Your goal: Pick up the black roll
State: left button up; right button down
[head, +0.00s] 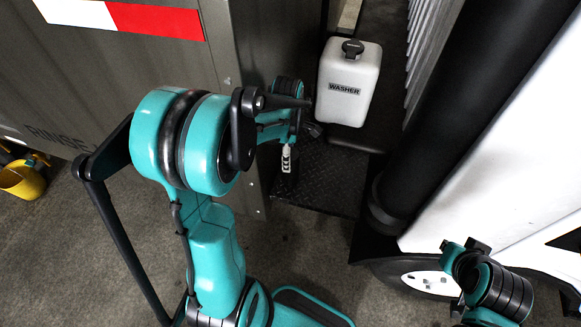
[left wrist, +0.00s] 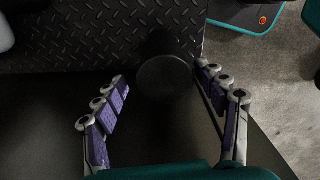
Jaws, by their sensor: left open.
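The black roll (left wrist: 165,75) stands upright in the left wrist view, its dark round end facing the camera, above a dark diamond-plate surface. My left gripper (left wrist: 162,82) is open, with one finger on each side of the roll. Gaps show between the purple finger pads and the roll, wider on the left. In the head view my left gripper (head: 287,158) is partly hidden by my own arm, and I cannot make out the roll there. My right arm shows at the lower right of the head view, but I cannot make out its gripper.
A white washer jug (head: 347,97) stands behind the left gripper on a dark plate (head: 322,182). A grey panel (head: 95,85) is at left and a thick black pipe (head: 450,110) at right. A yellow bucket (head: 22,180) sits on the floor at far left.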

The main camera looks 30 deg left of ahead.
aim_at(290, 179)
pick_arm(q)
jog(key=f, duration=0.2)
jog(key=d+f+b, duration=0.1)
jog(key=f, duration=0.1)
jog(key=shift+s, duration=0.1)
jog(key=shift+f, duration=0.5)
jog(key=c, duration=1.5)
jog(key=shift+r, duration=0.1)
